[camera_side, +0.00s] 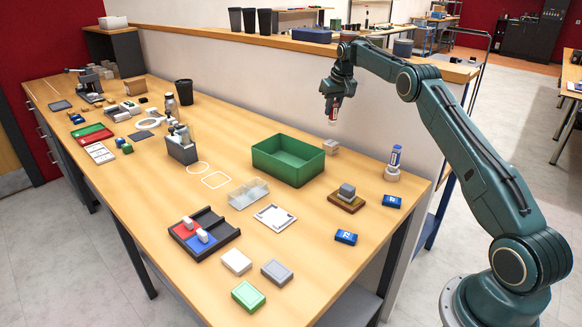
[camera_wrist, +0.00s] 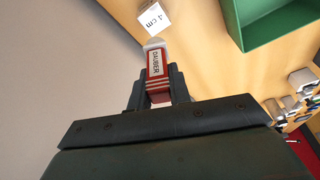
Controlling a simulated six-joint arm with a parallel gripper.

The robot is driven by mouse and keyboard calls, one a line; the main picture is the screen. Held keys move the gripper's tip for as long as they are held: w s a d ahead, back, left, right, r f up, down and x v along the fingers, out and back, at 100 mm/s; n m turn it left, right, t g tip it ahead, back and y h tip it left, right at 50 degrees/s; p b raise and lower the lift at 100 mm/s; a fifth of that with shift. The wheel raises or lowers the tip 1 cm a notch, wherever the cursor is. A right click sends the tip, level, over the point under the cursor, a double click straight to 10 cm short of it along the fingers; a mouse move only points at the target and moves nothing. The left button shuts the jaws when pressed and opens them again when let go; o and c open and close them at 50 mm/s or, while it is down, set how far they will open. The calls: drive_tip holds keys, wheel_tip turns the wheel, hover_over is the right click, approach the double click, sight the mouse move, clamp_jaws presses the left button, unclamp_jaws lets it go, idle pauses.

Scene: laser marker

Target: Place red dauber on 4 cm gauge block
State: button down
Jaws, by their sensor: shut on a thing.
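My gripper (camera_side: 333,97) is shut on the red dauber (camera_side: 334,112), a red and white stick with a pale tip. I hold it tip down, well above the table. In the wrist view the dauber (camera_wrist: 156,64) sits between the two dark fingers of my gripper (camera_wrist: 157,90), with its "DAUBER" label showing. The 4 cm gauge block (camera_side: 331,147) is a pale cube on the table, below the dauber and apart from it. In the wrist view the block (camera_wrist: 153,18) reads "4 cm" and lies just beyond the dauber's tip.
A green open bin (camera_side: 288,160) stands close to the left of the block. A blue-topped bottle (camera_side: 394,160) on a round base and a wooden stand with a grey block (camera_side: 347,193) stand to the right. A low wall (camera_side: 240,80) runs behind the table.

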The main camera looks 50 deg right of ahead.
sight(333, 120)
drive_tip(key=shift+f, duration=3.15)
drive_tip(key=shift+f, duration=0.2)
drive_tip(key=c, duration=1.3)
unclamp_jaws()
drive_tip(key=shift+r, duration=0.15)
drive_tip(key=v, duration=1.2)
drive_tip(key=shift+a, duration=0.1)
